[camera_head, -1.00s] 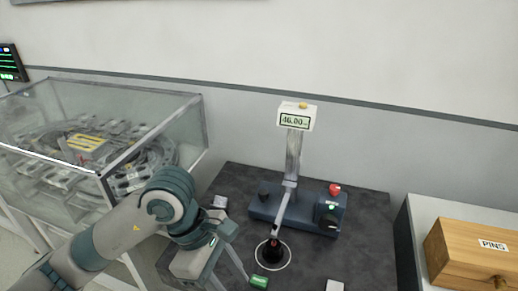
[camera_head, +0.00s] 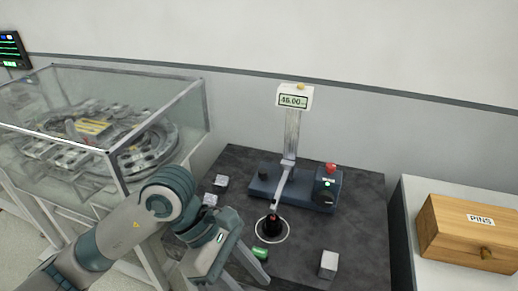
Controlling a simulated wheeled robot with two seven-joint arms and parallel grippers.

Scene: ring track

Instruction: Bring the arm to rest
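My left arm comes in from the lower left. Its gripper (camera_head: 243,274) points down over the near left part of the dark bench, with its two fingers apart and nothing seen between them. The fingertips are near or past the bottom edge of the picture. My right gripper is not in view.
A glass case (camera_head: 150,95) with a ring track (camera_head: 150,150) stands left, close behind my arm. A gauge with a 46.00 display (camera_head: 293,101) stands on the dark bench (camera_head: 345,240). Small grey blocks (camera_head: 329,264) lie around. A wooden PINS box (camera_head: 465,240) sits right.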

